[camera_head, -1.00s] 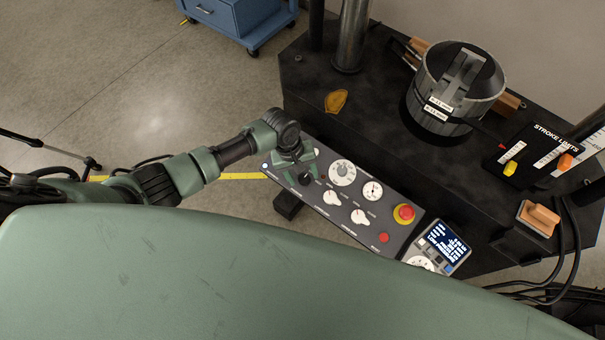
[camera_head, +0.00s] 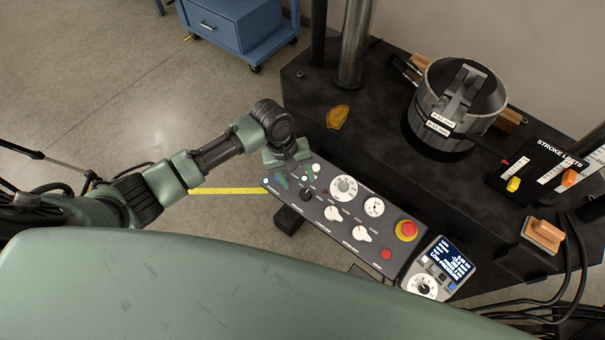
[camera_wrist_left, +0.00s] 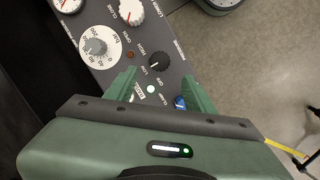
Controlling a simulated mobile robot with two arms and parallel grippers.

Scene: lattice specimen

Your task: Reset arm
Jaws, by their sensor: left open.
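My left arm comes in from the left in the head view. Its green gripper (camera_head: 296,178) is over the left end of the grey control panel (camera_head: 335,210). In the left wrist view the two green fingers of the gripper (camera_wrist_left: 158,88) are spread apart, with nothing held between them. A blue part (camera_wrist_left: 180,102) shows beside the right finger. Whether the fingers touch the panel cannot be told. My right gripper is not in view.
The panel also carries white dials, a red emergency button (camera_head: 408,229) and a handheld display unit (camera_head: 440,266) at its right end. A black machine bed (camera_head: 300,90) with a round metal fixture (camera_head: 455,105) stands behind. A blue cart (camera_head: 228,28) is at the back. Floor at left is open.

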